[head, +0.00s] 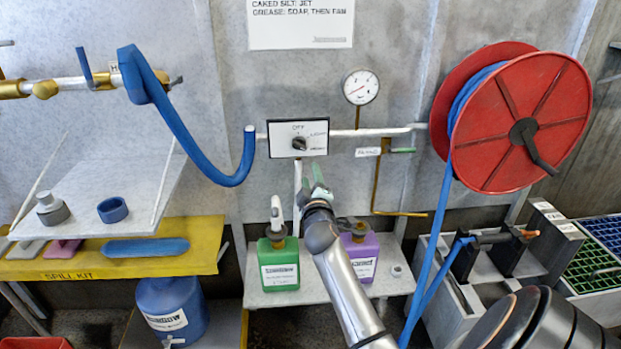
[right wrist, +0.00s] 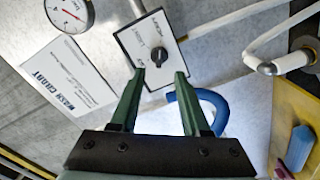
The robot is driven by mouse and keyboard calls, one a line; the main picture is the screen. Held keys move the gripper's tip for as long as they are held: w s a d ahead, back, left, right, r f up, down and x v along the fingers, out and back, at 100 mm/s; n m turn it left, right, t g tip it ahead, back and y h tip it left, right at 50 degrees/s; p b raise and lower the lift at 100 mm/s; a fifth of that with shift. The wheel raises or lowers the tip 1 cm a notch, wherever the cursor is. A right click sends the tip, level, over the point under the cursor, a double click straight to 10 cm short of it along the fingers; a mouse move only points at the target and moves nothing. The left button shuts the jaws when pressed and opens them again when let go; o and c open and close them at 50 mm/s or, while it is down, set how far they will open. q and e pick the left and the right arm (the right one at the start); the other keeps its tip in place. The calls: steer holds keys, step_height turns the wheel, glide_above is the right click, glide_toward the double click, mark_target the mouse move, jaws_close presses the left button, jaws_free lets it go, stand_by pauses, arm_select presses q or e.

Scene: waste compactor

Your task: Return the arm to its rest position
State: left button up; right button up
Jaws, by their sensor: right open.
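My right gripper (head: 318,175) is raised in front of the wall, just below the white dial panel (head: 283,133). In the right wrist view its two green fingers (right wrist: 160,76) are spread, with nothing held between them. The black knob (right wrist: 158,54) of the panel shows just beyond the fingertips; I cannot tell whether they touch it. My right arm (head: 345,280) reaches up from the bottom of the head view. My left gripper is not in view.
Below my right gripper, a green bottle (head: 280,270) and a purple bottle (head: 368,256) stand on a shelf (head: 300,297), close to the arm. A red hose reel (head: 510,120) is at the right. A blue hose (head: 205,155) hangs at the left. A gauge (head: 360,87) is above.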

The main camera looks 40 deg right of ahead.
steer(key=shift+f, duration=0.1)
stand_by(0.5)
steer(key=s+a+f+y+p, duration=0.2)
steer(key=s+a+f+y, duration=0.2)
steer(key=a+f, duration=0.35)
steer(key=s+a+f+y+p, duration=0.35)
steer(key=a+f, duration=0.25)
steer(key=a, duration=0.2)
steer(key=s+a+f+m+g+y+p, duration=0.1)
steer(key=s+a+f+g+y, duration=0.1)
steer(key=s+a, duration=0.7)
steer(key=s+a+f+m+g+y+p, duration=0.1)
steer(key=s+a+f+g+y, duration=0.1)
steer(key=s+a+f+y, duration=0.2)
steer(key=s+a+f, duration=0.2)
steer(key=s+a, duration=0.2)
steer(key=s, duration=0.2)
steer(key=shift+a+g, duration=0.35)
steer(key=shift+g, duration=0.05)
steer(key=shift+s+d, duration=0.1)
steer(key=shift+s, duration=0.05)
